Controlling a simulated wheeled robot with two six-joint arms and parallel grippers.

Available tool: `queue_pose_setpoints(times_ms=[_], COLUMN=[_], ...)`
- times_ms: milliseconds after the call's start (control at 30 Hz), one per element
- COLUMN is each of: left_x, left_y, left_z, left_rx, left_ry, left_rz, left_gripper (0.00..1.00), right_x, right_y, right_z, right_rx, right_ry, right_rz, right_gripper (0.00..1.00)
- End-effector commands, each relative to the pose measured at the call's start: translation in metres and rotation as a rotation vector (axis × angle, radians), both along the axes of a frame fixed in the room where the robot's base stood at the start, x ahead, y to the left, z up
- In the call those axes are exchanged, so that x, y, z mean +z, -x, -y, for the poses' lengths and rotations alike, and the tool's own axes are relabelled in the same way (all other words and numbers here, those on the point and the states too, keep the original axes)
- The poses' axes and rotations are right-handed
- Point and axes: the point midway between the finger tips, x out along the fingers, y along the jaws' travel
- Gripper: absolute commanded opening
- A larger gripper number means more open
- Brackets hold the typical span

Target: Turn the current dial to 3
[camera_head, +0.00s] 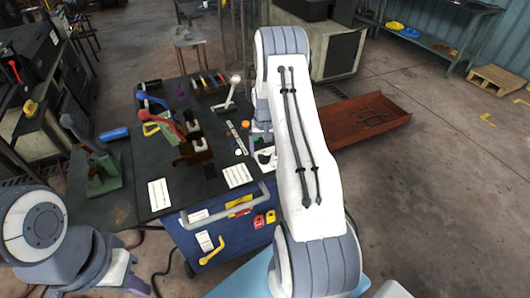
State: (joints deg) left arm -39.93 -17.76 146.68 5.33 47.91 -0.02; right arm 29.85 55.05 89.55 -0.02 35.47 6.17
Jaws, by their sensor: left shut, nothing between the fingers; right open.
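I cannot make out the current dial or its numbers; my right arm covers part of the bench where small controls sit. A narrow strip with coloured marks (236,138) lies on the dark bench top beside that arm, with a small orange knob-like part (245,125) at its side.
The dark bench top (135,165) carries a green tool (103,170), red, yellow and blue handled tools, a lever (234,82) and white cards (237,175). A blue panel (225,235) with a yellow handle faces me.

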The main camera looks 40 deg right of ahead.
Motion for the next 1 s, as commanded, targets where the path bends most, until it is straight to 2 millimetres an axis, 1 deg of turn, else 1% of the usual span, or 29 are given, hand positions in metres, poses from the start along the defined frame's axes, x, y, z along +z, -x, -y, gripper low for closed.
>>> queue_pose_setpoints(times_ms=[100,300,400,500,633,1000], left_x=[-0.007,-0.014,-0.017,-0.018,-0.018,-0.018], left_y=[0.0,0.0,0.0,0.0,0.0,0.0], left_z=[0.0,0.0,0.0,0.0,0.0,0.0], left_rx=[0.0,0.0,0.0,0.0,0.0,0.0], left_ry=[0.0,0.0,0.0,0.0,0.0,0.0], left_rz=[0.0,0.0,0.0,0.0,0.0,0.0], left_gripper=[0.0,0.0,0.0,0.0,0.0,0.0], right_x=[0.021,0.062,0.077,0.087,0.093,0.093], right_y=[-0.001,-0.001,-0.001,0.0,0.0,0.0], right_z=[0.001,0.001,0.001,0.001,0.001,0.001], right_rx=[0.0,0.0,-0.001,-0.001,-0.001,-0.001], right_ry=[0.004,0.003,0.004,0.002,0.002,0.001], right_rz=[0.007,0.006,0.005,0.003,0.002,0.002], right_gripper=[0.93,0.93,0.93,0.93,0.93,0.93])
